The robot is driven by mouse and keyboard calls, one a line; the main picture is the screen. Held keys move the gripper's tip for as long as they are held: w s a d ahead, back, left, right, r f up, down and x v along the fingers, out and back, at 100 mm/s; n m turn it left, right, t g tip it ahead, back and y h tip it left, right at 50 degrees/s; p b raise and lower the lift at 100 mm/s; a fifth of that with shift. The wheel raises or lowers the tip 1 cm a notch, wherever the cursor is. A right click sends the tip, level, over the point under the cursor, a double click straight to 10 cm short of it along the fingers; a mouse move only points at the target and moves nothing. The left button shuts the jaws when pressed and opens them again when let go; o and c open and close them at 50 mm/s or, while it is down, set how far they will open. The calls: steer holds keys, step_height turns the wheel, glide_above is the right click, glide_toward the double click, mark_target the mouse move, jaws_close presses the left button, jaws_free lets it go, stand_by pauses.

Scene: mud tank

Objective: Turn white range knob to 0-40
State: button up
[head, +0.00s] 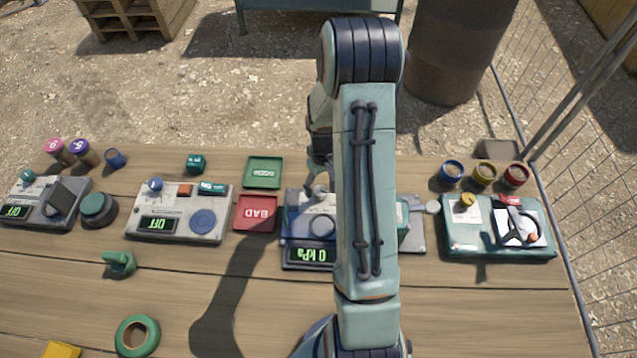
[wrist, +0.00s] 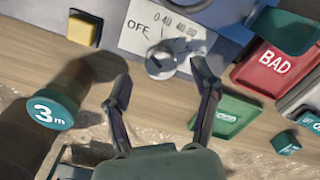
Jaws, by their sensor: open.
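The white range knob (wrist: 160,64) sits on a pale label panel (wrist: 136,40) in the wrist view. Printed marks beside it read OFF, 0-40 and a further range that is hard to read. I cannot tell clearly which mark the knob points to. My gripper (wrist: 160,72) is open, with one finger on each side of the knob; I see gaps between the fingertips and the knob. In the head view my gripper (head: 318,186) is over the back of the blue gauge unit (head: 287,238), whose display (head: 310,254) reads 0 kPa. My arm hides part of the unit.
The red BAD tray (head: 257,213) and green tray (head: 263,172) lie left of the gauge unit. In the wrist view a 3m-capped cylinder (wrist: 52,110) and a yellow block (wrist: 83,29) are left of my gripper. A teal box (head: 487,228) stands right. The front tabletop has free room.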

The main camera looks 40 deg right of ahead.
mark_target(320, 193)
steer(key=shift+f, duration=1.15)
jaws_close()
steer(key=shift+m, duration=0.4)
steer(key=m, duration=0.3)
steer(key=shift+m, duration=2)
